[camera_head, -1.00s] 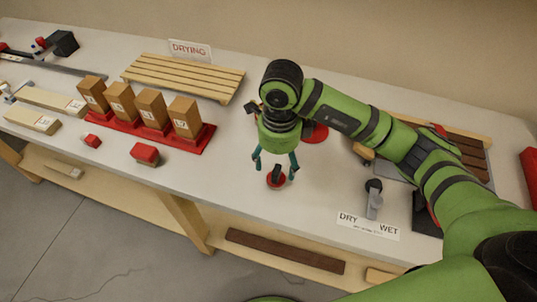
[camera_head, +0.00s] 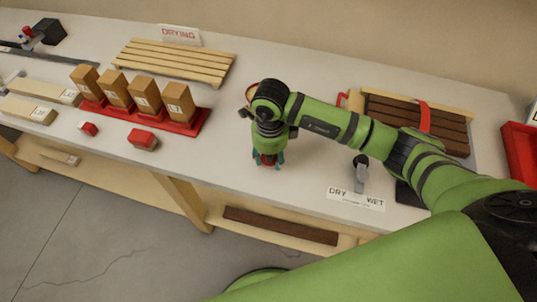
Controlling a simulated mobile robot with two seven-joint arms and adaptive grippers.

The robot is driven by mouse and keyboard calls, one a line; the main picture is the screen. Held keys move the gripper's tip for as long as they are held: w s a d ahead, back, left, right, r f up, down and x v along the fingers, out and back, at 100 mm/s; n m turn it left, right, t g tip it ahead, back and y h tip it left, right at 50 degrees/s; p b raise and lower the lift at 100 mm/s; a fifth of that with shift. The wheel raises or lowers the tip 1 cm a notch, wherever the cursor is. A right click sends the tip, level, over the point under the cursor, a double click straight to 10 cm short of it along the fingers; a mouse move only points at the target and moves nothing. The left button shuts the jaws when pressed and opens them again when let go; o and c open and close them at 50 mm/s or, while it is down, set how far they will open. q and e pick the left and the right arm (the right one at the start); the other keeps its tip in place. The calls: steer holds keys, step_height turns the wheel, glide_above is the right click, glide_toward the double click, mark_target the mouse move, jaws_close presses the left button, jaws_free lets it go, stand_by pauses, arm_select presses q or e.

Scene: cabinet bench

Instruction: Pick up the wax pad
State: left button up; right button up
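The wax pad (camera_head: 267,163) looks like a small round red pad on the bench top, near the front edge in the head view. An earlier frame shows a dark upright handle on it, now hidden under my gripper. My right gripper (camera_head: 268,159) is straight above the pad, pointing down, with its teal fingers low on either side of it. I cannot tell whether the fingers touch the handle or have shut on it. The pad appears to rest on the bench. My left gripper is not in view.
A red rack (camera_head: 190,122) with several wooden blocks and a small red block (camera_head: 142,139) stand to the left. A slatted drying rack (camera_head: 180,62) is behind. A DRY/WET label (camera_head: 356,199) lies to the right, and a red bin (camera_head: 520,152) at far right.

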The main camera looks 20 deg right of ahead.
steer(key=shift+c, duration=0.8)
steer(key=shift+w+r+b, duration=0.1)
steer(key=shift+r+b, duration=0.3)
steer(key=shift+r, duration=0.2)
step_height(320, 180, up, 3)
steer(key=shift+d+b, duration=0.1)
steer(key=shift+b, duration=0.7)
steer(key=s+d+r+b, duration=0.3)
steer(key=s+d+r, duration=0.3)
steer(key=s, duration=0.3)
steer(key=shift+s+d+r, duration=0.3)
steer(key=shift+d+r, duration=0.1)
steer(key=shift+r, duration=0.05)
steer(key=o, duration=0.5)
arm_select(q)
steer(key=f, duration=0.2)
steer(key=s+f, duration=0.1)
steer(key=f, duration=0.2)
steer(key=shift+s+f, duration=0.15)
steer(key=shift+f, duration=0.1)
arm_select(e)
steer(key=c, duration=0.4)
